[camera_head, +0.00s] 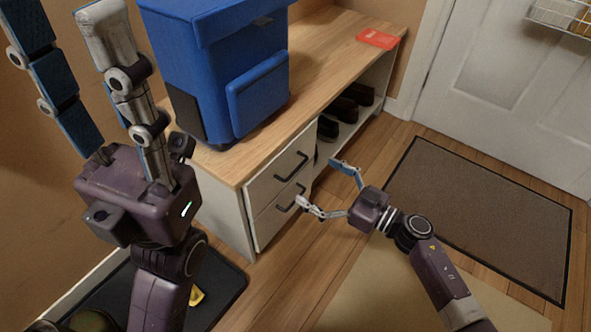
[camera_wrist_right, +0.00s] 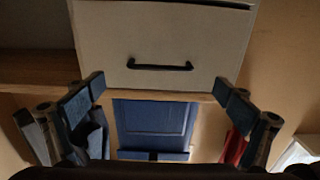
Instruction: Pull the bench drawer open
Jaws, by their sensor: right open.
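The wooden-topped bench (camera_head: 215,168) has two white drawers at its near end, one above the other. The upper drawer (camera_head: 268,182) has a black bar handle (camera_head: 291,167), and the lower drawer (camera_head: 268,226) has a similar handle (camera_head: 290,200). Both drawers look closed. My right gripper (camera_head: 319,183) is open in front of the drawers, its fingers spread and apart from the handles. In the right wrist view one drawer handle (camera_wrist_right: 160,67) shows, beyond and between the open fingertips. My left gripper (camera_head: 75,45) is raised at the left, fingers up and spread, empty and away from the drawers.
Dark shoes (camera_head: 343,108) sit in the open shelf beside the drawers. A brown mat (camera_head: 480,210) lies before the white door (camera_head: 510,90). Floor before the drawers is clear.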

